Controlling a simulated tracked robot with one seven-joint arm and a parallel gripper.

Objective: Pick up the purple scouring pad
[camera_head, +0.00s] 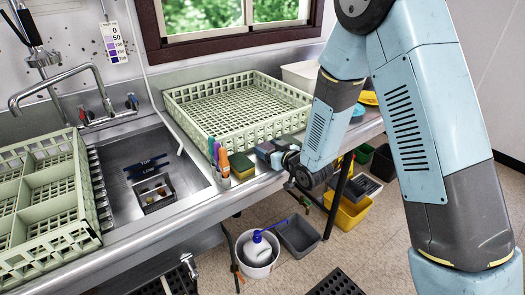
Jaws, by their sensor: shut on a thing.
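My gripper (270,152) is at the front edge of the steel counter, just right of a yellow and green sponge (241,165). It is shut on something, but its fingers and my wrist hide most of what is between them. I cannot make out a purple scouring pad for certain anywhere in this view. My arm comes down from the upper right and covers part of the counter edge.
Bright upright handles (218,160) stand left of the sponge. A pale green dish rack (236,110) sits behind. A sink (150,175) and another rack (45,195) are at left. A white bucket (257,252), grey bin (299,235) and yellow bin (352,212) stand below the counter.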

